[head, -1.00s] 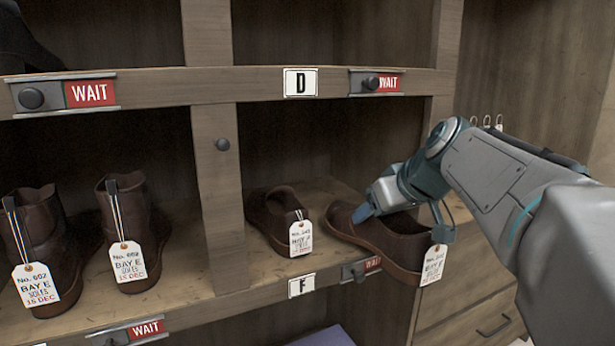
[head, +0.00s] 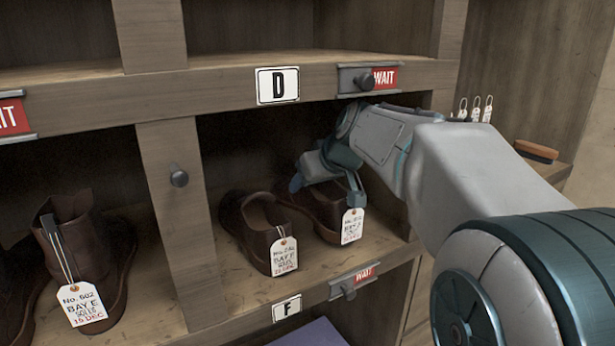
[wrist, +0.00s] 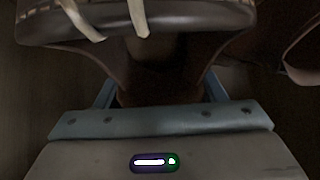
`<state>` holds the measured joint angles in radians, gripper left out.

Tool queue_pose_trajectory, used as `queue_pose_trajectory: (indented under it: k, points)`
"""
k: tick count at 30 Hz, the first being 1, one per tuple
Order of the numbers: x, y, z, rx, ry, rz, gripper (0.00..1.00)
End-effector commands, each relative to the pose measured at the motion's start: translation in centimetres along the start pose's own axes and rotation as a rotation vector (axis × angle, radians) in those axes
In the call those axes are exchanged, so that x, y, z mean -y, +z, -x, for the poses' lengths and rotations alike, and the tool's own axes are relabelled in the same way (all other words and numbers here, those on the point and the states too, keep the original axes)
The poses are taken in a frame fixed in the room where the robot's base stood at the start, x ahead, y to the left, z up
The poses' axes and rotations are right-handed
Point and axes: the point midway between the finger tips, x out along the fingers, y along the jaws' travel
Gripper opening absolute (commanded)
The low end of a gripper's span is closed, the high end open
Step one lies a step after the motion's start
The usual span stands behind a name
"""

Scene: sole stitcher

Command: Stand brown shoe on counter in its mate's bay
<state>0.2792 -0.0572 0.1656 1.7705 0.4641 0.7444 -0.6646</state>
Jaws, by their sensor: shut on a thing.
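A brown shoe (head: 329,222) with a white tag (head: 352,226) is inside the lower right bay, upright and right of its mate. My gripper (head: 327,187) is shut on this shoe's upper, and the jaws partly hide it. In the wrist view the held shoe (wrist: 160,75) fills the middle between the jaws. The mate, a similar brown shoe (head: 250,225) with its own tag (head: 284,256), stands on the bay floor (head: 228,290) close to the left. I cannot tell whether the held shoe's sole touches the floor.
A wooden divider (head: 178,240) with a dark knob stands left of the pair. A brown boot (head: 85,250) tagged Bay E is in the left bay. The shelf edge with the D label (head: 278,86) runs above my gripper. A brush (head: 536,151) lies on the right counter.

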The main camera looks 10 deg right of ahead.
Motion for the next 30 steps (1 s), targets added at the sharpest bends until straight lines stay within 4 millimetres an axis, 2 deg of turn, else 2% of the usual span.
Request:
queue_pose_trajectory:
  k: [1, 4, 15, 16, 18, 26, 30]
  points:
    - [0.0, -0.6, 0.0, -0.001, 0.002, -0.003, 0.26]
    - [-0.2, 0.8, -1.2, -0.002, 0.006, -0.006, 0.26]
    - [0.1, 0.9, -1.4, -0.002, 0.002, -0.001, 0.26]
    - [0.1, 0.9, -1.4, 0.000, 0.001, -0.002, 0.72]
    - [0.1, 0.9, -1.4, 0.000, 0.002, -0.002, 0.86]
    - [-0.1, 0.9, -1.3, 0.000, 0.003, -0.004, 0.86]
    - [-0.1, 0.5, -0.6, -0.001, 0.003, -0.003, 0.86]
